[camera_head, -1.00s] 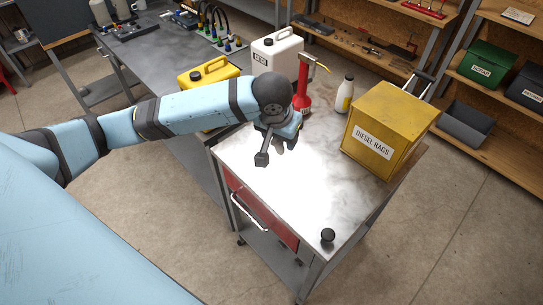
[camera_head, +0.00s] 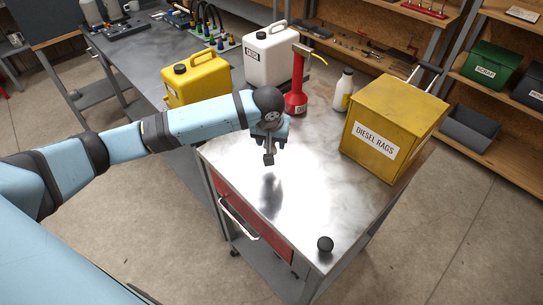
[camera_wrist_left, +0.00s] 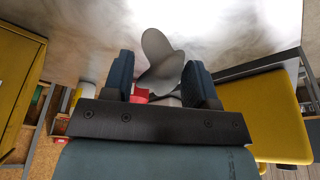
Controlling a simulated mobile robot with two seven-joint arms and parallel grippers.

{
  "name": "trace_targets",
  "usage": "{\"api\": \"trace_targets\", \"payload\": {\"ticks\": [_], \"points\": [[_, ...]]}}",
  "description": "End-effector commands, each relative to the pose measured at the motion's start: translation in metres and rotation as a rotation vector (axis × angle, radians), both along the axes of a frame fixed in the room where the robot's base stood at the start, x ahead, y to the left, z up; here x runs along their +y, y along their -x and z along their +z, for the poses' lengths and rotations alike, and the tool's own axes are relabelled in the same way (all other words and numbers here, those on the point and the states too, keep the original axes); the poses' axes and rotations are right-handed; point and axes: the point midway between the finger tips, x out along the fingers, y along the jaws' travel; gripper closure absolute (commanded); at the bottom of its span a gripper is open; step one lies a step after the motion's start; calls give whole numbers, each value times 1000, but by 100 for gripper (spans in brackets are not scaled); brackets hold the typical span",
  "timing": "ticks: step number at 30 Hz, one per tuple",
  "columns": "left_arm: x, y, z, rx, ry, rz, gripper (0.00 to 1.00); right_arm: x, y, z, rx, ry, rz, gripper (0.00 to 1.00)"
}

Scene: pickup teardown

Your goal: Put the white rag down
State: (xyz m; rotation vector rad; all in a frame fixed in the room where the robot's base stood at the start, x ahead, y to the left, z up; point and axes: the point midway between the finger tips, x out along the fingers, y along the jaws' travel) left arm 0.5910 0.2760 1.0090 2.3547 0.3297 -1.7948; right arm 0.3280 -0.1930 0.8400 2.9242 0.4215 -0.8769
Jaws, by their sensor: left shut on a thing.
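The rag sticks out past the fingertips. In the head view I cannot make out the rag; the hand hides it. A dark reflection or shadow lies on the top below the hand. My right gripper is not in view.
A yellow box labelled DIESEL RAGS (camera_head: 395,128) stands at the cart's right. A red bottle (camera_head: 297,97), a white bottle (camera_head: 343,92), a white canister (camera_head: 274,57) and a yellow canister (camera_head: 188,87) stand behind. A black knob (camera_head: 325,244) sits at the front corner.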

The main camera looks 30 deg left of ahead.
Motion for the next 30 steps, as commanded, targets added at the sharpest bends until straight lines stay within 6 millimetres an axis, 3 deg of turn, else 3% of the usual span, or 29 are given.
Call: {"api": "trace_targets", "payload": {"ticks": [3,10,17,28,29,30], "points": [[0,0,-19,-1,-1,0,70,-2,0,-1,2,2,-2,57],[0,0,-36,0,1,0,70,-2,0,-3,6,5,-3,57],[0,0,-68,-1,-1,-1,70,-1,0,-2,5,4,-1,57],[0,0,-73,-1,1,0,70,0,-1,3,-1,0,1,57],[0,0,-73,-1,1,0,43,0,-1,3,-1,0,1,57],[0,0,-73,-2,0,0,34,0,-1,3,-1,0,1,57]]}}
